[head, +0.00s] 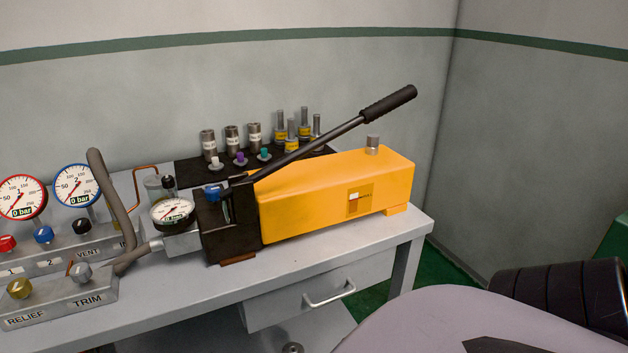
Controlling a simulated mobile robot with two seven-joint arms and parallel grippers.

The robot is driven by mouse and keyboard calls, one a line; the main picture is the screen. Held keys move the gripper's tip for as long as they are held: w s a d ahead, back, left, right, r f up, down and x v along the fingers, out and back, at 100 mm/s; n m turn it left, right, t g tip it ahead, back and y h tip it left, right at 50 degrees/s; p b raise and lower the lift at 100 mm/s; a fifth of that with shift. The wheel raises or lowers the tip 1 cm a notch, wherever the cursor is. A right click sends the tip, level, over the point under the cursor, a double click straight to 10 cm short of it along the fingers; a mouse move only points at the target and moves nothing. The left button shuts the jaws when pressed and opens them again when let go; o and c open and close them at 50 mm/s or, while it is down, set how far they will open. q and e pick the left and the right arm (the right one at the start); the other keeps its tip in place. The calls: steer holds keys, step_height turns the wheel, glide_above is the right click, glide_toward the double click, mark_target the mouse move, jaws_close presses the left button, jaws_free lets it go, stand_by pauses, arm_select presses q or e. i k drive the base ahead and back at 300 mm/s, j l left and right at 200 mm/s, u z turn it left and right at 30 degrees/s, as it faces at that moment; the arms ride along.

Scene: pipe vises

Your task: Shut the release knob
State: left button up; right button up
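A yellow hand pump (310,195) with a black front block stands on the grey bench, its long black-gripped lever (388,104) raised toward the upper right. A blue knob (212,193) sits on top of the black block, beside the lever's lower end; it looks like the release knob, but no label on it can be read. Whether it is open or shut cannot be told from here. A small gauge (172,212) is fixed at the pump's left. Neither of my grippers is in view.
Two gauges reading 0 bar (76,185) stand over a valve panel with red, blue and black knobs. A front block (62,301) carries knobs labelled RELIEF and TRIM. A grey hose (112,200) arches beside the pump. Several metal fittings (232,138) stand behind it.

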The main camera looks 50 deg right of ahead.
mark_target(211, 194)
steer(key=z, duration=1.5)
